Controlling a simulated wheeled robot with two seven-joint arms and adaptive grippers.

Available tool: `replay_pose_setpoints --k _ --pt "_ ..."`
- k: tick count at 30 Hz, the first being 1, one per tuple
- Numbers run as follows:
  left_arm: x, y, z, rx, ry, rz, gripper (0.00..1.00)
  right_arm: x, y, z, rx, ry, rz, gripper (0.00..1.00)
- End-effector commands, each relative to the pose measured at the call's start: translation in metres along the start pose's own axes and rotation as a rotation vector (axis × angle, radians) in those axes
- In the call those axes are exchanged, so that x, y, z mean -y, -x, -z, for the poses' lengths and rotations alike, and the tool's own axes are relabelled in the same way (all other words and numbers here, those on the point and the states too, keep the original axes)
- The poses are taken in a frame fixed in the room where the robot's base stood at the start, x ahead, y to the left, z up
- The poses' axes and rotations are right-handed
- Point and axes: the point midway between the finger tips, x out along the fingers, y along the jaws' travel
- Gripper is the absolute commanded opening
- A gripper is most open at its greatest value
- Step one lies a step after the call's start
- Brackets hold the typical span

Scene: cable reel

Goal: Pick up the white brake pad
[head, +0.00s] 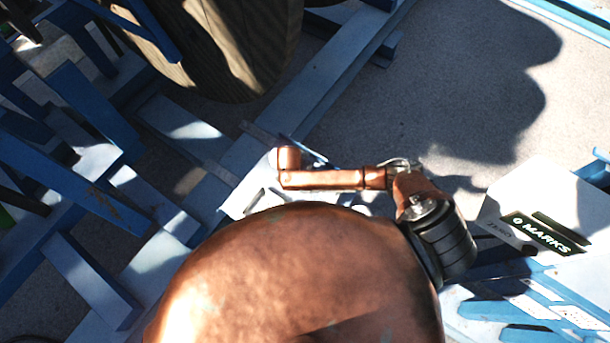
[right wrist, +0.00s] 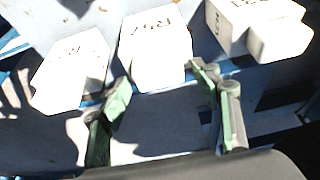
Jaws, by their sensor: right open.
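In the right wrist view, several white blocks with dark lettering stand in a row beyond my right gripper (right wrist: 162,88). A white block (right wrist: 157,52) is in the middle, straight ahead of the gap between the fingers. Another white block (right wrist: 70,75) stands to the left, and a third white block (right wrist: 242,28) to the right. The lettering is too blurred to tell which one is the brake pad. My right gripper is open, its two green-grey fingers apart with nothing held between them. In the head view my copper-coloured arm hides the blocks and the gripper. My left gripper is not in view.
A wooden cable reel (head: 245,50) stands at the top left of the head view, among blue frame beams (head: 300,90). A white box (head: 545,215) with a dark "0 MARKS" plate is at the right. Open grey floor (head: 440,90) lies at the upper right.

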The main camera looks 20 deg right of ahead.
Motion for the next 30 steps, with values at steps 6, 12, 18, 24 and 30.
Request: replay_pose_setpoints --k 6,12,18,24,30 --pt "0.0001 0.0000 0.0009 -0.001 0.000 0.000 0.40 0.0005 0.0005 -0.0002 0.000 0.001 0.001 0.48" --pt "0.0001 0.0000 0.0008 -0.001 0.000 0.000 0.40 0.0005 0.0006 -0.0003 0.000 0.001 0.001 0.35" --pt "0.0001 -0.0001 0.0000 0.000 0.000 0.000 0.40 0.0002 0.0005 -0.0003 0.000 0.001 0.000 0.21" --pt "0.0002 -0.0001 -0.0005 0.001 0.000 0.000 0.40 -0.0001 0.0004 -0.0003 0.000 0.001 0.000 0.07" --pt "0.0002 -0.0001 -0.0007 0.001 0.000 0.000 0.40 -0.0003 0.0003 -0.0004 0.000 0.001 0.000 0.00"
